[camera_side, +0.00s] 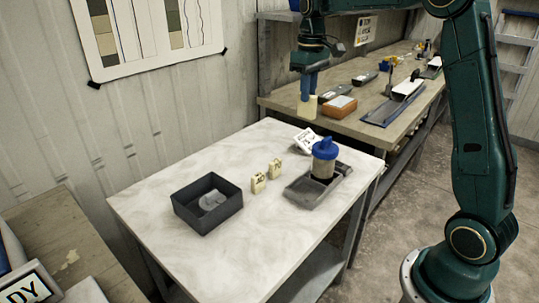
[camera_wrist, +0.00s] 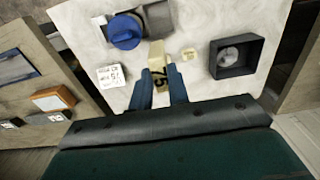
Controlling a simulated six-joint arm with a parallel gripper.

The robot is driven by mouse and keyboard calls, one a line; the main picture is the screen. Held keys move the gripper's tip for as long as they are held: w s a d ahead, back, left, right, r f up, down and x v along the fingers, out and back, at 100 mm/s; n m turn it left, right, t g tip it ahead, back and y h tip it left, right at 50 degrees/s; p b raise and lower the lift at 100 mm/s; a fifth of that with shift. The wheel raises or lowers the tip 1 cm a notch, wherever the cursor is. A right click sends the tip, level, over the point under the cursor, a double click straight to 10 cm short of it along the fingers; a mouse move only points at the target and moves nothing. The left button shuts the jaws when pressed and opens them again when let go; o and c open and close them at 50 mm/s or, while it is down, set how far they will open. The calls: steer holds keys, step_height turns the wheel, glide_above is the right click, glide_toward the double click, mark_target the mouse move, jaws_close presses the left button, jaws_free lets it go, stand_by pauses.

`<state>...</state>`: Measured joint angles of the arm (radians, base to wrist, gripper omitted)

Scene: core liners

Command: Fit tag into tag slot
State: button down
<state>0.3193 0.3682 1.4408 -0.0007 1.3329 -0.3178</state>
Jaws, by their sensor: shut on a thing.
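My gripper (camera_side: 308,88) has blue fingers and is shut on a cream tag (camera_side: 307,107), held upright above the far part of the white table. A dark grey holder (camera_side: 304,192) stands on the table below and to the right of the gripper, bearing a clear container with a blue cap (camera_side: 325,148). It also shows in the wrist view (camera_wrist: 160,18). I cannot make out the tag slot clearly.
A black open bin (camera_side: 230,205) with a grey round item inside stands at the table's left. A white printed card (camera_side: 307,140) is behind the holder; in the wrist view it (camera_wrist: 110,76) reads "75". A wooden bench (camera_side: 385,70) with tools lies behind. The table's front is clear.

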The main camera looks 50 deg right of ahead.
steer(key=s+d, duration=0.3)
steer(key=d, duration=1.5)
steer(key=shift+w+a+f, duration=0.1)
steer(key=shift+w+f, duration=0.05)
steer(key=shift+f, duration=1.25)
steer(key=shift+w+f, duration=0.15)
steer(key=shift+f, duration=1.25)
steer(key=shift+f, duration=0.1)
step_height(320, 180, down, 16)
steer(key=shift+r, duration=0.2)
steer(key=shift+f, duration=0.1)
steer(key=shift+f, duration=2)
steer(key=shift+f, duration=0.1)
